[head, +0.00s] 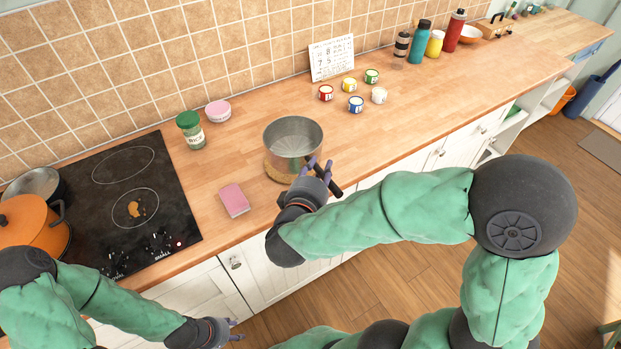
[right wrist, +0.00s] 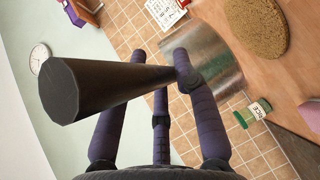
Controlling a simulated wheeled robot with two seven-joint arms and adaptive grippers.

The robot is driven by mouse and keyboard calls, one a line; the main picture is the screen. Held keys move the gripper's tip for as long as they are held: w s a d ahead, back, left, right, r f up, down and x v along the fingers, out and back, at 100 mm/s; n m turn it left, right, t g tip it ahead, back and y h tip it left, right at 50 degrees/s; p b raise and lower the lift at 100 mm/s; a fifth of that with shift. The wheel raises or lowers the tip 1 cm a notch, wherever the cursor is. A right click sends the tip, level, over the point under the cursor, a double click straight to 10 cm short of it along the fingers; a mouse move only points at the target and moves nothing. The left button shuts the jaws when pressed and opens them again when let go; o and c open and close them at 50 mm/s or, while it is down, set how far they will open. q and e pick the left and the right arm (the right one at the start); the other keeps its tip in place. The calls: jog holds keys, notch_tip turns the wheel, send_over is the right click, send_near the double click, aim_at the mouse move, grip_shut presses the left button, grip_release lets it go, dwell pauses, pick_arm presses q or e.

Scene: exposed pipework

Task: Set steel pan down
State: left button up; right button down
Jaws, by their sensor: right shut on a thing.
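The steel pan (head: 293,136) is upright and empty in the head view, over the counter. My right gripper (head: 320,170) is shut on its dark handle, which points toward the camera in the right wrist view (right wrist: 85,88). A round cork mat (head: 277,173) lies on the counter, partly hidden under the pan in the head view. In the right wrist view the mat (right wrist: 257,25) shows apart from the pan wall (right wrist: 217,68), so the pan appears held above it. My left gripper (head: 236,330) is empty, fingers apart, in front of the cabinets.
A pink sponge (head: 234,200) lies left of the mat. A green-lidded jar (head: 191,131) and pink tub (head: 218,111) stand behind. The black hob (head: 120,200) has a brown spill and an orange pot (head: 32,222). Several small tins (head: 356,104) stand right of the pan.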

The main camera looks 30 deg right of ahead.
jog(key=w+f+b, duration=0.2)
jog(key=f, duration=0.1)
jog(key=w+d+f+b, duration=0.1)
jog(key=w+f+b, duration=0.1)
jog(key=f, duration=0.1)
jog(key=w+f+b, duration=0.2)
jog(key=f+b, duration=0.1)
jog(key=shift+w+d+f, duration=0.25)
jog(key=shift+d+f, duration=0.05)
jog(key=shift+d, duration=0.05)
jog(key=shift+r, duration=0.1)
jog(key=c, duration=1)
grip_release()
jog(key=shift+f, duration=0.25)
jog(key=shift+o, duration=0.2)
jog(key=shift+r, duration=0.15)
